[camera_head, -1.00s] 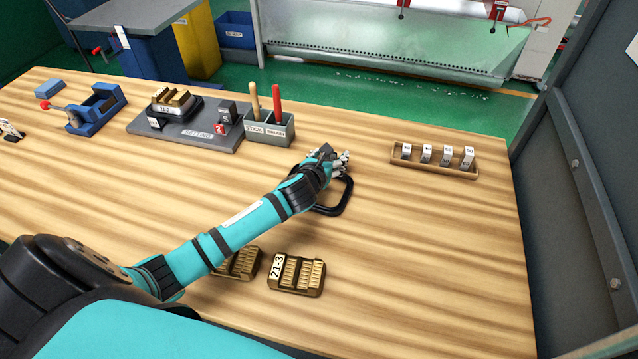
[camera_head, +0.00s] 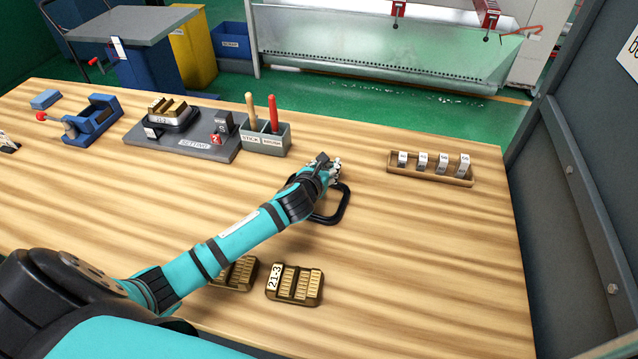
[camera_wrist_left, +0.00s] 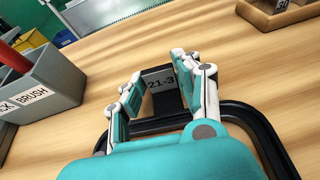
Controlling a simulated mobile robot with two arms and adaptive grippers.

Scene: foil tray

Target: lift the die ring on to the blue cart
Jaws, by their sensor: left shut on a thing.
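The die ring (camera_head: 345,205) is a black rounded-square frame near the middle of the wooden table, right of centre in the head view. My forearm hides part of the ring. I cannot tell any gap under it. A blue cart with a grey top (camera_head: 150,30) stands beyond the table at top left. My right gripper is not in view.
A wooden tray (camera_head: 430,177) of numbered blocks is right of the ring. A grey holder (camera_head: 270,143) with two handles and a setting plate (camera_head: 190,146) are left. Brass blocks (camera_head: 294,285) lie nearer.

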